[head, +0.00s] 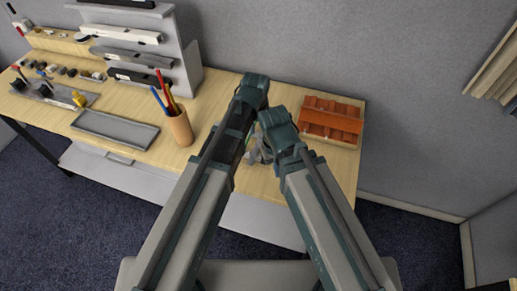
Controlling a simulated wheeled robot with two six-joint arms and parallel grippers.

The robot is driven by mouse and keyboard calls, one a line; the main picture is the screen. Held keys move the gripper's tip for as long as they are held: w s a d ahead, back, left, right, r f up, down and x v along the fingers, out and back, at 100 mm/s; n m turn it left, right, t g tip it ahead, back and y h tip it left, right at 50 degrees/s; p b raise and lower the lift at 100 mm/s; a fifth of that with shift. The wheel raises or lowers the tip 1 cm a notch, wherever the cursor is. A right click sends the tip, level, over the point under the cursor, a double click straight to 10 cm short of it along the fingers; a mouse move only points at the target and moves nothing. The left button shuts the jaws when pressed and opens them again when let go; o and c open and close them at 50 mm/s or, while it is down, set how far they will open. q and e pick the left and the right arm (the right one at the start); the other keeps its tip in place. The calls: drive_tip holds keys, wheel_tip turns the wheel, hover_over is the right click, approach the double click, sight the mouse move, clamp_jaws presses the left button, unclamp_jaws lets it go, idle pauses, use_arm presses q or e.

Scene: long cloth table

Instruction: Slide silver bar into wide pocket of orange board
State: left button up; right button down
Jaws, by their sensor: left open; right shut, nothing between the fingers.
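The orange board (331,121) lies at the right end of the table, with long recessed pockets across it. I cannot tell which pocket is the wide one. My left gripper (252,92) is left of the board, over the back part of the table; its fingers are mostly hidden by my arms, and it is open. My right gripper (262,149) is lower in the picture, close beside the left arm; its grey fingers are partly hidden, and it is shut and empty. I cannot make out the silver bar; my arms cover the table between the cup and the board.
A wooden cup (181,128) with pens and a grey tray (115,129) stand left of my arms. A stepped grey rack (150,50) with several bars is at the back left. Small parts lie farther left. The wall is close behind the table (216,88).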

sight(259, 143)
use_arm(q)
drive_tip(key=shift+f, duration=0.3)
use_arm(e)
drive_tip(key=shift+f, duration=0.25)
use_arm(q)
wheel_tip(259, 143, down, 5)
drive_tip(key=b, duration=0.5)
drive_tip(key=shift+w+a+f, duration=0.1)
drive_tip(key=shift+w, duration=0.05)
use_arm(e)
wheel_tip(259, 143, down, 5)
drive_tip(key=shift+f, duration=0.1)
use_arm(q)
clamp_jaws()
